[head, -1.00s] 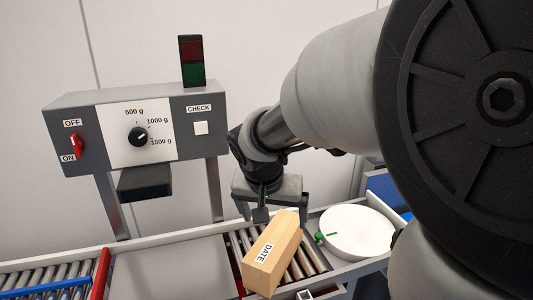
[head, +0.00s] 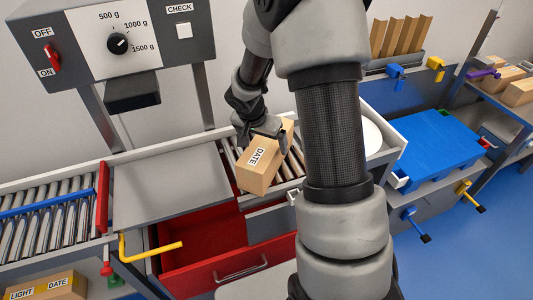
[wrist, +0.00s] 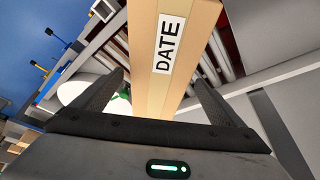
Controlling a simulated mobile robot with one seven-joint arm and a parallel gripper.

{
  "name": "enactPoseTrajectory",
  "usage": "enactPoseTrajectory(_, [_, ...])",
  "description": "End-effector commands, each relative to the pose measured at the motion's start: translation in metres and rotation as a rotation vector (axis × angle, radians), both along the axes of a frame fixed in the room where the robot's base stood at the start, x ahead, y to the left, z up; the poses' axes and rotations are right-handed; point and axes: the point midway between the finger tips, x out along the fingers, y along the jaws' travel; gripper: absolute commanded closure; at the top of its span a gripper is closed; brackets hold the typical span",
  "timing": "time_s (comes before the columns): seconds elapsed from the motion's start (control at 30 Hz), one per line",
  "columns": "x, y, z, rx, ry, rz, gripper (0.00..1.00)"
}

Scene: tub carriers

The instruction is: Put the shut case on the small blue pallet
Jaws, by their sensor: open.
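My gripper (head: 262,130) is open at the far end of the case. In the wrist view its two fingers (wrist: 160,95) stand on either side of the case; I cannot tell whether they touch it. The blue pallet (head: 437,143) is on the right, flat on a grey stand, with nothing on it.
A white round plate (head: 371,136) lies between the rollers and the pallet, partly hidden by my arm. A control box with a dial (head: 118,43) stands behind at left. A red drawer (head: 205,250) is open in front. Coloured levers (head: 416,225) stick out below the pallet.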

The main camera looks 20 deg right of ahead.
Motion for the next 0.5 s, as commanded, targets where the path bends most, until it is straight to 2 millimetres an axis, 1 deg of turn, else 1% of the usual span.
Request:
enactPoseTrajectory(0.03, [0.001,-0.002,-0.006,0.000,0.001,0.000,0.08])
enactPoseTrajectory(0.17, [0.003,-0.004,-0.011,-0.001,0.001,0.000,0.08])
enactPoseTrajectory(0.23, [0.004,-0.005,-0.018,0.000,0.003,-0.001,0.08])
enactPoseTrajectory(0.4, [0.009,-0.011,-0.043,0.000,0.004,0.000,0.08])
enactPoseTrajectory(0.5, [0.014,-0.015,-0.053,0.000,0.001,0.000,0.08])
